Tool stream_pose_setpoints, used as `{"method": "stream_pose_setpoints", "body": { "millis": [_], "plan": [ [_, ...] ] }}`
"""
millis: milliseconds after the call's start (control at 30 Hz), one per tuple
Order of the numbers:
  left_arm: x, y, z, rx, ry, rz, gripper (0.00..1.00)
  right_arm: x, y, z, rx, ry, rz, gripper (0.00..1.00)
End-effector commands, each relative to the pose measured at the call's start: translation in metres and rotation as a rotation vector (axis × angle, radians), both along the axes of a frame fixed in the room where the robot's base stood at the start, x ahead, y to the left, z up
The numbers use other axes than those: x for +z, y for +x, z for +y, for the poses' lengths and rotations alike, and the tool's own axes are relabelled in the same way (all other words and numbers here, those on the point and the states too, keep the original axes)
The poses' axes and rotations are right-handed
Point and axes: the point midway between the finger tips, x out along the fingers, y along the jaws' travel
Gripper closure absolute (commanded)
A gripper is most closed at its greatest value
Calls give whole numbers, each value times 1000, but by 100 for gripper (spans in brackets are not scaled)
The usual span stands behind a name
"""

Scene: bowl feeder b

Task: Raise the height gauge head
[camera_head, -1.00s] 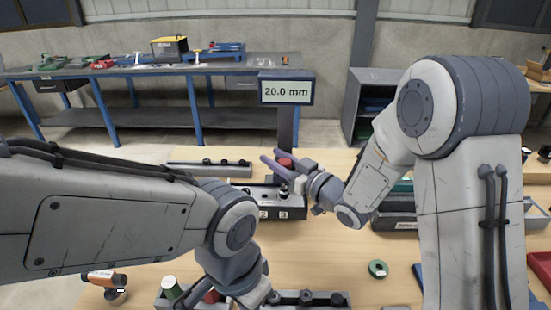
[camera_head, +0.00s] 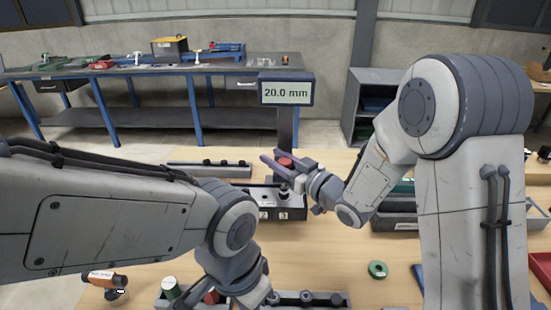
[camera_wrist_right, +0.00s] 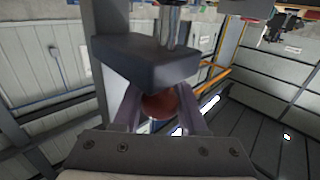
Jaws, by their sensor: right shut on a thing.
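The height gauge stands on the table with a dark column (camera_head: 287,128) and a display (camera_head: 286,91) reading 20.0 mm. A round red knob (camera_head: 285,163) is on its head. My right gripper (camera_head: 279,166) is shut on the red knob, reaching in from the right. In the right wrist view the knob (camera_wrist_right: 160,105) sits between the two fingers (camera_wrist_right: 160,112), below the dark block of the gauge head (camera_wrist_right: 145,62). My left arm crosses the lower left; its gripper is not visible.
A box with numbered slots (camera_head: 278,214) stands below the gauge. A grey rail with dark knobs (camera_head: 205,168) lies left of it. A green ring (camera_head: 378,269) lies at the front right, an orange-and-white tool (camera_head: 104,279) at the front left.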

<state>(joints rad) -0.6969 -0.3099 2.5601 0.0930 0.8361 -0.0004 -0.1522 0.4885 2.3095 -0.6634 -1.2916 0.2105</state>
Motion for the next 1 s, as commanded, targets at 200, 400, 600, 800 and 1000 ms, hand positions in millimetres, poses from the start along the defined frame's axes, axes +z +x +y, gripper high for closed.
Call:
{"method": "stream_pose_setpoints", "body": {
  "millis": [200, 400, 600, 800, 1000],
  "plan": [
    [24, 0, 0, 0, 0, 0, 100, 43, 1, 0, -2, 4, -10, 100],
    [22, 0, 0, 0, 0, 0, 100, 43, 1, 0, -1, 7, -13, 100],
    [22, 0, 0, 0, 0, 0, 100, 43, 2, 0, -1, 7, -14, 29],
    [21, 0, 0, 0, 0, 0, 100, 41, 1, 0, 0, 4, -8, 29],
    [18, 0, 0, 0, 0, 0, 100, 39, -5, -7, -1, 3, -7, 29]
  ]
}}
